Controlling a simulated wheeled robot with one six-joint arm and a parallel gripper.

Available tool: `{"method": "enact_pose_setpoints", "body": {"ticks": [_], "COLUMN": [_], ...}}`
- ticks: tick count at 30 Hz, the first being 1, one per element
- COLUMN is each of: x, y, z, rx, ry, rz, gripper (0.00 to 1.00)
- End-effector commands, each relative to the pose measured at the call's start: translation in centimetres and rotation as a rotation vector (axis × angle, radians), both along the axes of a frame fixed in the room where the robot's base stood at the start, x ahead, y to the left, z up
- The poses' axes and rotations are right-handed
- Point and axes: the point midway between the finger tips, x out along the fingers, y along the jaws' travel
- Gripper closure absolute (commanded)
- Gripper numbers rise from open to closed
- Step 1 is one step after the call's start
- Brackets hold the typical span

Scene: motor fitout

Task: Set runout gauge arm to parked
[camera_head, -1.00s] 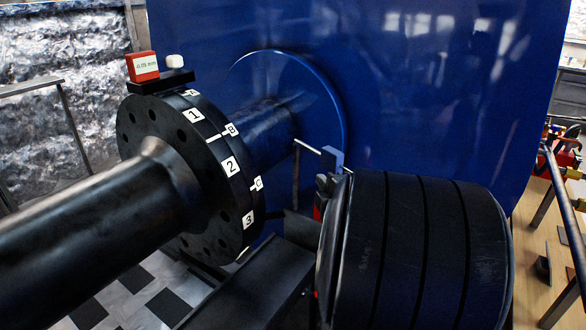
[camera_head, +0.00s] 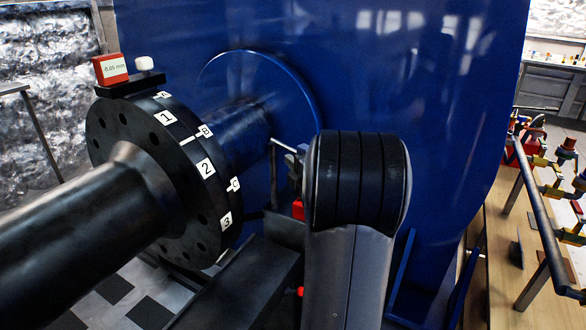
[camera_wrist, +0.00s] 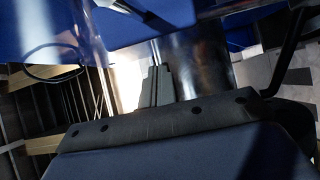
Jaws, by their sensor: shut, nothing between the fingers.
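The runout gauge arm appears to be the thin metal rod (camera_head: 283,146) on a slim post beside the coupling, in front of the blue housing. Its right end and mount are partly hidden behind my arm, so its setting cannot be read. In the wrist view my gripper (camera_wrist: 157,86) shows as two grey fingers close together, shut and empty. A dark bar with a bright edge (camera_wrist: 146,14) crosses beyond the fingertips against blue; I cannot tell whether it is the gauge arm.
The black flanged coupling (camera_head: 138,138) with number and letter labels and its shaft (camera_head: 75,220) fill the left. A red 0.05 mm block (camera_head: 110,69) and a white knob (camera_head: 144,63) sit on top. The blue housing (camera_head: 400,80) stands behind. A railed bench (camera_head: 500,270) is at right.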

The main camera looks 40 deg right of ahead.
Motion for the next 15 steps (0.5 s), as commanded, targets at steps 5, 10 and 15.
{"method": "enact_pose_setpoints", "body": {"ticks": [5, 10, 15], "x": [0.0, 0.0, 0.0], "y": [-1.8, -2.2, -2.2], "z": [0.1, 0.0, 0.0], "rx": [0.001, 0.0, 0.0], "ry": [0.001, 0.0, 0.0], "rz": [-0.001, 0.0, 0.0], "gripper": [1.0, 1.0, 1.0]}}
